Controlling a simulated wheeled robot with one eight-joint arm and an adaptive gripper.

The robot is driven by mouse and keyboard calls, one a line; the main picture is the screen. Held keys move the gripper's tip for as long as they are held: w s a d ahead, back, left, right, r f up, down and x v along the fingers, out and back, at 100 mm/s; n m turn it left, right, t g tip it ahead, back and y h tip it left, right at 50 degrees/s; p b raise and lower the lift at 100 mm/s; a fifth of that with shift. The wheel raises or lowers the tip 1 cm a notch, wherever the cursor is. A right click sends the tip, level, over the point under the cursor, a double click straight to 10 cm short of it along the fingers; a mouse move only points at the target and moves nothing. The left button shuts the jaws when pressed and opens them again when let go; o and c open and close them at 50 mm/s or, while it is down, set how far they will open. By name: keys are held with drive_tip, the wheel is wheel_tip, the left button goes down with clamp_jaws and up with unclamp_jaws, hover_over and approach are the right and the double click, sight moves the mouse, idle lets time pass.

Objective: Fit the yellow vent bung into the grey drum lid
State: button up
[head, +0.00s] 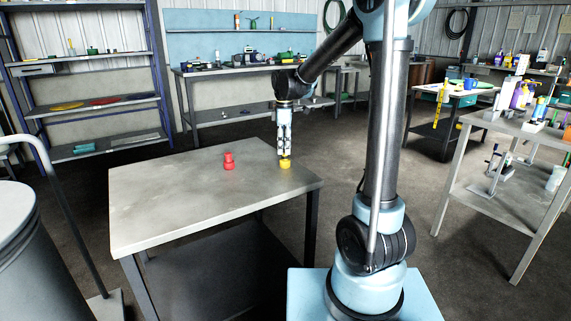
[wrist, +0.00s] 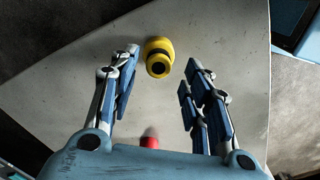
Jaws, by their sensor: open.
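The yellow vent bung (head: 285,163) stands on the metal table, near its right corner. My gripper (head: 284,153) points down right above it. In the wrist view the open fingers (wrist: 164,60) stand apart, with the bung (wrist: 158,52) at the gap between their tips, nearer the left one. No contact shows, and nothing is held. A grey drum stands at the left edge of the head view, and its pale lid (head: 14,203) is cut off by the frame. No opening in the lid can be made out.
A red bung-like piece (head: 229,161) stands left of the yellow one on the table (head: 165,205); part of it shows in the wrist view (wrist: 150,142). The table is otherwise bare. A shelf rack (head: 90,100) stands behind.

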sight(285, 159)
drive_tip(key=shift+w+d+f, duration=0.1)
drive_tip(key=shift+w+f, duration=0.1)
drive_tip(key=shift+f, duration=1.7)
clamp_jaws()
drive_tip(key=shift+r, duration=0.15)
